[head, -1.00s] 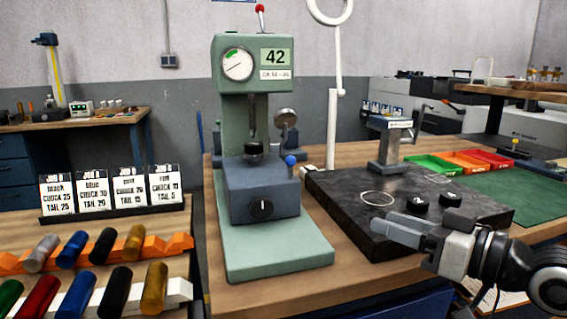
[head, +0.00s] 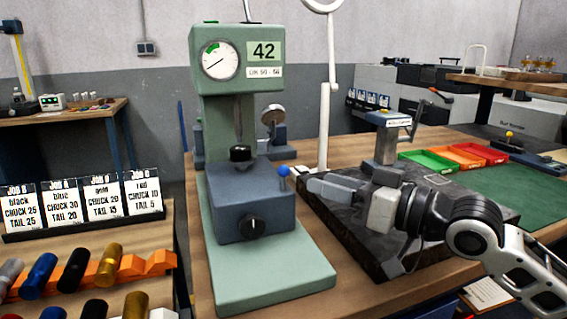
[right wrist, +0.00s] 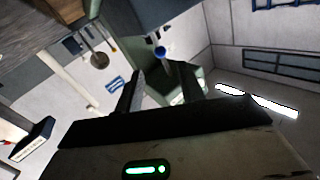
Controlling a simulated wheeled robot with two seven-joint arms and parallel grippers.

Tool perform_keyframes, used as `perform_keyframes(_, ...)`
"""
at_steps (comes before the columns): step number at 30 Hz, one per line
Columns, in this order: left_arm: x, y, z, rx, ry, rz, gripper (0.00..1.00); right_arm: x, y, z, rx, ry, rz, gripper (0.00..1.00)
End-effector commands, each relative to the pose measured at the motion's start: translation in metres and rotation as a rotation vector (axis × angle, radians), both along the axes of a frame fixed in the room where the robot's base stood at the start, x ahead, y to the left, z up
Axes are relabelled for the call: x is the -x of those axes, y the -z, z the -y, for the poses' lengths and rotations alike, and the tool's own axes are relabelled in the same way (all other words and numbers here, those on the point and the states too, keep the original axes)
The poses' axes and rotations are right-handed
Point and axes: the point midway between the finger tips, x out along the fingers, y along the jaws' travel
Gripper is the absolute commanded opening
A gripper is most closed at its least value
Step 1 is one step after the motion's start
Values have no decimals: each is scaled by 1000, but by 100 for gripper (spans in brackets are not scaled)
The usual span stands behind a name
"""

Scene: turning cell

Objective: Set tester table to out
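The green tester (head: 222,110) stands on the wooden bench, with a round dial and a card reading 42. Its blue-grey table (head: 235,190) sits under the spindle, with a small black anvil on top and a black knob on the front. A blue ball (head: 283,171) stands at the table's right edge. My right gripper (head: 320,188) is right of the table, pointing left, just short of the ball. In the right wrist view the blue ball (right wrist: 160,52) shows beyond the gap between the two parted, empty fingers (right wrist: 163,85). My left gripper is not in view.
A dark stone plate (head: 345,235) lies under my right arm, with a metal stand (head: 388,145) on it. A white post (head: 324,120) rises behind the gripper. Coloured bars lie in racks at lower left, below job cards (head: 80,205). Green, orange and red trays stand at right.

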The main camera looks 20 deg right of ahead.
Motion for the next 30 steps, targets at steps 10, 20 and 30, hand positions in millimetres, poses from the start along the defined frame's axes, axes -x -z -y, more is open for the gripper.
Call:
perform_keyframes(10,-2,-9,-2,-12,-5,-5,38,-54,-3,-41,-2,-4,2,39)
perform_keyframes(20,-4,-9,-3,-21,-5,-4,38,-76,0,-56,2,-2,1,39)
perform_keyframes(30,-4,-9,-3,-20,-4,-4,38,-76,0,-56,3,-1,0,11)
